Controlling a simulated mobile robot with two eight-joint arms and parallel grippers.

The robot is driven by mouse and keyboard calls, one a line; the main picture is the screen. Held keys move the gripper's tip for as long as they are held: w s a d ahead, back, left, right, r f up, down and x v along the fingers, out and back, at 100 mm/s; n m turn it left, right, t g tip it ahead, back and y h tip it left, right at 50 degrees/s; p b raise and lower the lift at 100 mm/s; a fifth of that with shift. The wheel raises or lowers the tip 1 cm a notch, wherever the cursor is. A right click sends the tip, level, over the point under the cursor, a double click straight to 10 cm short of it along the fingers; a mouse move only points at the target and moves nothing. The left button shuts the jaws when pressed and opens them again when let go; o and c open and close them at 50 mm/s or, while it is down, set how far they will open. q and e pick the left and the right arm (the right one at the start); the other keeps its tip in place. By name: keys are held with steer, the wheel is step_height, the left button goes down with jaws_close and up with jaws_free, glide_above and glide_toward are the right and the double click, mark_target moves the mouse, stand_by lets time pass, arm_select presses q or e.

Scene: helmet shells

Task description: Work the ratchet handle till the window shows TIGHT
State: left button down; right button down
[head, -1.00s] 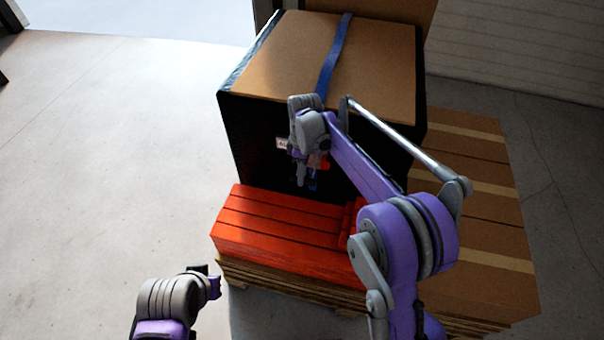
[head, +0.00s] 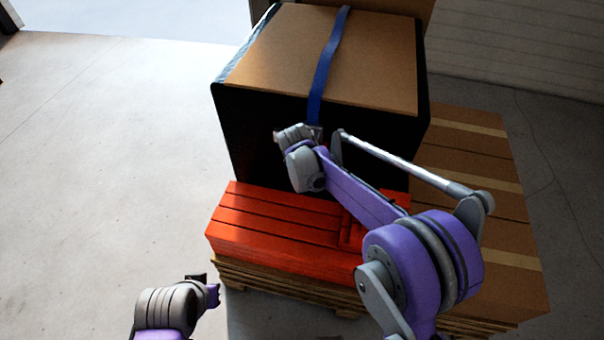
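A blue strap (head: 325,70) runs over the top of the large dark-sided box (head: 245,140) and down its near face. My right gripper (head: 295,133) is at the near face, where the strap comes down. My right wrist covers its fingers, so I cannot see whether they hold anything. The ratchet, its handle and the window are hidden behind the wrist, apart from small pale and reddish edges that I cannot read. My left gripper (head: 207,288) is low at the bottom left, away from the box. Its finger opening is unclear.
Red slatted crates (head: 270,225) lie in front of the box on a wooden pallet (head: 290,285). Taped cardboard boxes (head: 480,190) stand to the right. The concrete floor (head: 100,150) on the left is clear.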

steer(key=shift+f, duration=0.25)
steer(key=c, duration=0.7)
jaws_free()
steer(key=shift+c, duration=0.2)
steer(key=p+v, duration=0.1)
steer(key=v, duration=1)
